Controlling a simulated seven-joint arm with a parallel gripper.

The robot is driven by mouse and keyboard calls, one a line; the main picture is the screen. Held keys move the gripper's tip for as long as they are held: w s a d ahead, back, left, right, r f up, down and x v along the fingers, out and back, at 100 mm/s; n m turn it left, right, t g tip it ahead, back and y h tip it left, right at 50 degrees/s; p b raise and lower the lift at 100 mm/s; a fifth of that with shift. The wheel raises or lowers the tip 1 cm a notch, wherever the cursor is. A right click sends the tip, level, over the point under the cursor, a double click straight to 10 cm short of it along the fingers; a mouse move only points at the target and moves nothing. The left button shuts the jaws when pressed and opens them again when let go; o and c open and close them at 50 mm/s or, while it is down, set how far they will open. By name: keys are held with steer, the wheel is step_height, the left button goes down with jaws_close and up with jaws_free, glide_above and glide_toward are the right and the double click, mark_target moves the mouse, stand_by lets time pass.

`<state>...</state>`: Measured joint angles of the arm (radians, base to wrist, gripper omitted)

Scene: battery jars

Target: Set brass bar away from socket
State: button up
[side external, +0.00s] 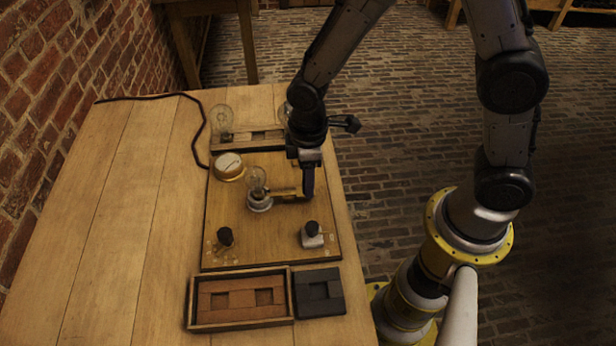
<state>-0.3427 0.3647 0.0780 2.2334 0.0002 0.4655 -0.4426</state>
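The brass bar (286,193) lies level beside the socket (260,204), which holds a clear glass bulb (257,180). The bar's left end is close to the socket; whether they touch is unclear. My gripper (308,194) points down at the bar's right end and hides that end. Only one dark finger shows clearly, so I cannot tell whether it is shut on the bar or open around it.
A round brass-rimmed meter (229,166) sits on the wooden board (240,235). Another bulb (221,118) stands behind. The table (110,220) is clear at left.

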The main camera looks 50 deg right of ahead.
jaws_close()
stand_by(1.1)
